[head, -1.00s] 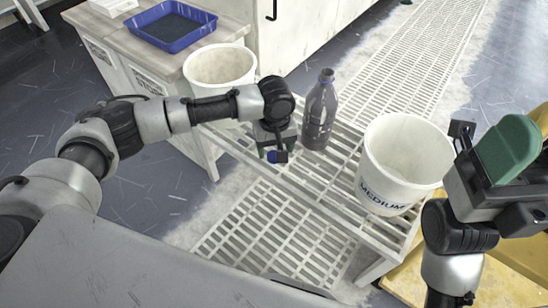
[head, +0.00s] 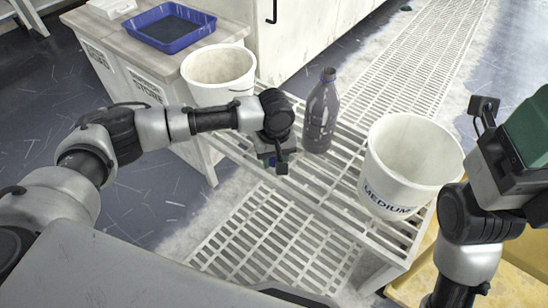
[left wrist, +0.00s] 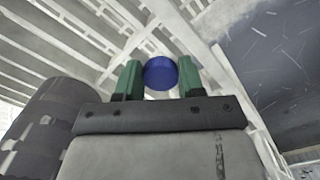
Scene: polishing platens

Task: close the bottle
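An open dark plastic bottle (head: 321,112) stands upright on the slatted rack, its neck bare. In the left wrist view a dark rounded body, apparently the bottle (left wrist: 50,125), is at the lower left. My left gripper (head: 272,160) points down just left of the bottle, apart from it. In the left wrist view its green fingers (left wrist: 160,78) are on both sides of a round blue cap (left wrist: 160,73) and appear to touch it. The cap is mostly hidden in the head view. My right gripper (head: 530,128) is raised at the right edge, partly cut off.
A white bucket marked MEDIUM (head: 408,165) stands right of the bottle on the rack (head: 290,160). Another white bucket (head: 218,75) stands behind my left arm. A blue tray (head: 170,27) sits on the cabinet at the back left. Floor grating lies beyond.

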